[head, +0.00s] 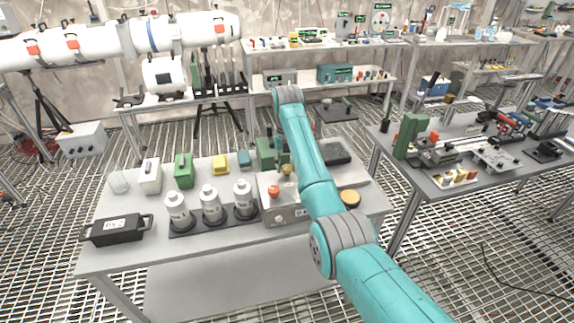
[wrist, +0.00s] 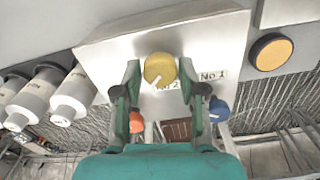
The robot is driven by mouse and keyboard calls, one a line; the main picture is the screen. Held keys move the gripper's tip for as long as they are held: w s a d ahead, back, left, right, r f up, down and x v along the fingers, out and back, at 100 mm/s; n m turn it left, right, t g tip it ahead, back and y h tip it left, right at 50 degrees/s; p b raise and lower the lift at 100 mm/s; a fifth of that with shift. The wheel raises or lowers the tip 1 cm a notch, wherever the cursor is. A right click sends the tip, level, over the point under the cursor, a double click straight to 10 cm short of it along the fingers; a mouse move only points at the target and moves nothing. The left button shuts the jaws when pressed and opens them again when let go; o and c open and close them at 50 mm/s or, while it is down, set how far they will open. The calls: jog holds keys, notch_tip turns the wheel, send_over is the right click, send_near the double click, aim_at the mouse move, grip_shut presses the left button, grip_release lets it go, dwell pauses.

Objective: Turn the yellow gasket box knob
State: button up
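The gasket box (head: 296,213) is a pale metal box on the near grey table, and its top fills the middle of the wrist view (wrist: 110,58). The yellow knob (wrist: 160,70) is round with a white pointer line; in the head view it shows small (head: 287,170) beside my arm. My gripper (wrist: 160,72) is over the box, its two green fingers apart on either side of the yellow knob. I see narrow gaps and no clear contact. An orange knob (wrist: 137,122) and a blue knob (wrist: 219,110) lie beyond the fingers.
Three white bottles (head: 210,205) stand left of the box. A black case (head: 116,230) and several small boxes sit farther left. A yellow-topped disc (wrist: 270,52) lies right of the box. Another table (head: 455,155) with equipment stands to the right.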

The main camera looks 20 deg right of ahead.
jog(key=shift+o, duration=1)
